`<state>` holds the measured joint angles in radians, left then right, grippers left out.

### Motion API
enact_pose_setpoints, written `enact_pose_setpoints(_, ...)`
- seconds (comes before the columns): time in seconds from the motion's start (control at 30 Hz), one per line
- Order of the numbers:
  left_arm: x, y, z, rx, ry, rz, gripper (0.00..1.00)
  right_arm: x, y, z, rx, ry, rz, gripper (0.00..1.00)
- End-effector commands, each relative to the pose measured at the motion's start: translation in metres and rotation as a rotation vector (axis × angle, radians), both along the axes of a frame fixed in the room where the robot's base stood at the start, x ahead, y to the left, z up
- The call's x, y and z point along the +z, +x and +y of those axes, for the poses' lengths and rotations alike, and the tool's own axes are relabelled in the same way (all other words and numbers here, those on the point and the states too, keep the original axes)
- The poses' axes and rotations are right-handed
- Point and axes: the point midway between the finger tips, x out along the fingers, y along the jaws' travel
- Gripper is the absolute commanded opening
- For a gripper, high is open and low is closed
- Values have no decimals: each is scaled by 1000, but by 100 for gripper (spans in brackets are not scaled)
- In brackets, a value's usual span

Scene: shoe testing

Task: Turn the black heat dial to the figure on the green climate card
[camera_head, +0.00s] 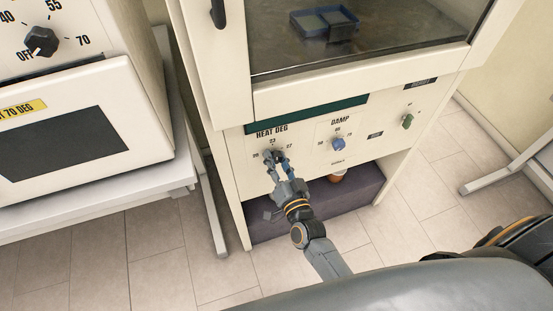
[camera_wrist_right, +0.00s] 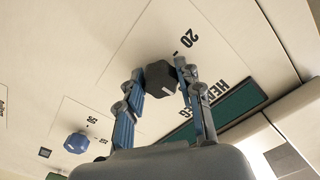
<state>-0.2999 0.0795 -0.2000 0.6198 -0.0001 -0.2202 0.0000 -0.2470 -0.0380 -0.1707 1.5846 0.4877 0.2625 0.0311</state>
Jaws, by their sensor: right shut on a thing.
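The black heat dial (camera_head: 272,156) sits on the cream cabinet panel under "HEAT DEG", with figures around it. In the right wrist view the dial (camera_wrist_right: 160,78) is between the fingers, with the figure 20 beside it. A small white mark shows on its lower edge; I cannot tell which figure it points to. My right gripper (camera_head: 277,167) is shut on the dial, one finger on each side; the gripper also shows in the wrist view (camera_wrist_right: 162,85). A dark green strip (camera_head: 305,115) runs above the panel, with no legible figure. My left gripper is not in view.
A blue DAMP dial (camera_head: 338,144) and a green switch (camera_head: 407,121) are to the right. A glass-fronted chamber above holds a blue tray (camera_head: 297,24). At left, a white oven (camera_head: 70,125) with its own black dial (camera_head: 41,40) stands on a bench. A purple box is below.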

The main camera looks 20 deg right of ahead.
Motion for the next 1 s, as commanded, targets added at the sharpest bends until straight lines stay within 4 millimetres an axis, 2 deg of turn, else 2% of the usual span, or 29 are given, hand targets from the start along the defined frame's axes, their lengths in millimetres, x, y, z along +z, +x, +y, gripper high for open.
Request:
enact_pose_setpoints(0.4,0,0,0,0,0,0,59,1,1,-1,-1,7,-3,4)
enact_pose_setpoints(0.43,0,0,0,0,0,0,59,1,1,-1,-1,7,-3,40)
enact_pose_setpoints(0.53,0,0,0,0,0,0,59,1,1,0,-1,6,-3,59)
enact_pose_setpoints(0.87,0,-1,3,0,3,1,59,0,-1,0,0,6,0,59)
enact_pose_setpoints(1.0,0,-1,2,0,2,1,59,-1,-15,-1,0,5,2,59)
